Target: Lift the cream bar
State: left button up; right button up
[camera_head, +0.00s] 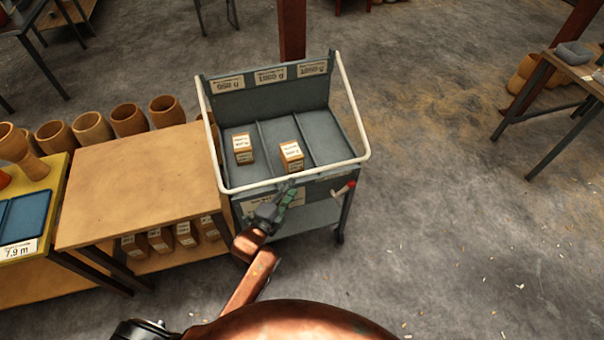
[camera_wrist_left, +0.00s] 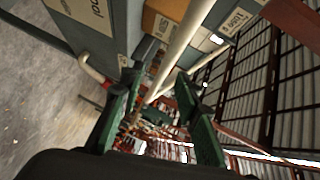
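The cream bar (camera_head: 285,180) is a bent tube rail that frames the top of a grey cart and runs across its front. In the left wrist view the cream bar (camera_wrist_left: 181,46) runs slantwise through the gap between my fingers. My left gripper (camera_head: 288,190) is just below the bar's front stretch, near its middle. It also shows in the left wrist view (camera_wrist_left: 165,80), with its green and black fingers spread apart. I cannot tell whether a finger touches the bar. My right gripper is not in view.
The cart tray (camera_head: 323,142) has three compartments; labelled boxes stand in the left one (camera_head: 243,155) and middle one (camera_head: 291,156). A red-tipped lever (camera_head: 350,185) is at the cart's front right. A wooden table (camera_head: 140,185) adjoins at left. Floor at right is clear.

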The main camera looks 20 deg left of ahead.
aim_at(300, 176)
pick_arm(q)
jog(key=shift+m, duration=0.3)
jog(key=x, duration=0.2)
jog(key=b+x, duration=0.1)
jog(key=x, duration=0.2)
jog(key=r+x, duration=0.1)
jog(key=x, duration=0.2)
jog(key=shift+w+d, duration=0.2)
jog(key=shift+d, duration=0.1)
jog(key=shift+c, duration=0.2)
grip_shut()
